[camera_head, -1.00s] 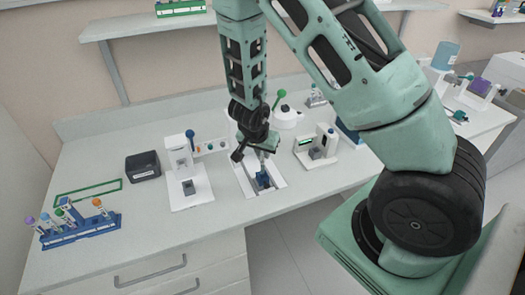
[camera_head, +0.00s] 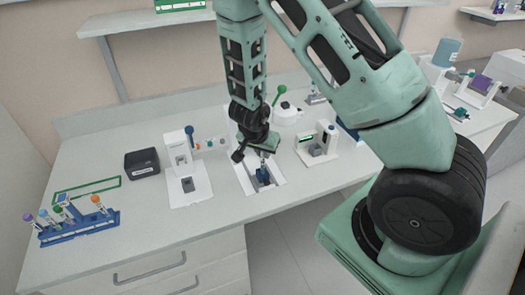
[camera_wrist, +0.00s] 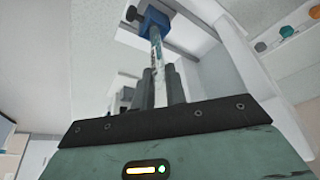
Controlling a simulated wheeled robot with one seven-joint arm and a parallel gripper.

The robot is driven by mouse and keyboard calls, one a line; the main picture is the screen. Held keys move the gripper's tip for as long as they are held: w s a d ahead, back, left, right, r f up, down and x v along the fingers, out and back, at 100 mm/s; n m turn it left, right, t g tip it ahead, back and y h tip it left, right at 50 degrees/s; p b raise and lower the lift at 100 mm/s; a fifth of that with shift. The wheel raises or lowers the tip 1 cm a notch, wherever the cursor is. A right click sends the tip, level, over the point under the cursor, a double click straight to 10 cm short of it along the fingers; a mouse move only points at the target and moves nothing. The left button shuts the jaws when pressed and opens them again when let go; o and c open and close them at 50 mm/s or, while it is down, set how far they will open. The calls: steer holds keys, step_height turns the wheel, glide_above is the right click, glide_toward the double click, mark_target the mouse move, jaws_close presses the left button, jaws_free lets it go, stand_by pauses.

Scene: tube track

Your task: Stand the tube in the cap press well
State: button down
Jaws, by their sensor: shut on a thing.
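My gripper (camera_head: 262,155) hangs low over the white-framed station in the middle of the bench. In the wrist view its dark fingers (camera_wrist: 160,85) are shut on a slim, pale tube (camera_wrist: 157,55). The tube's far end meets a blue block with a dark knob (camera_wrist: 154,19); whether it sits inside the block I cannot tell. The blue block (camera_head: 262,175) also shows below my gripper in the head view. A white press-like station (camera_head: 179,155) with a grey square well (camera_head: 188,185) stands left of my gripper; it looks like the cap press, with the well empty.
A blue rack (camera_head: 82,228) with several capped tubes stands at the front left. A black box (camera_head: 143,164) sits behind it. A white device with a small display (camera_head: 310,147) stands right of my gripper. Bare bench lies between rack and press.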

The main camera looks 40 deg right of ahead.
steer(key=shift+f, duration=0.2)
stand_by(0.3)
steer(key=shift+f+b, duration=0.45)
steer(key=c, duration=1.3)
jaws_free()
steer(key=shift+c, duration=0.2)
steer(key=shift+r, duration=0.15)
steer(key=p+v, duration=1)
steer(key=v, duration=0.7)
steer(key=shift+a, duration=0.2)
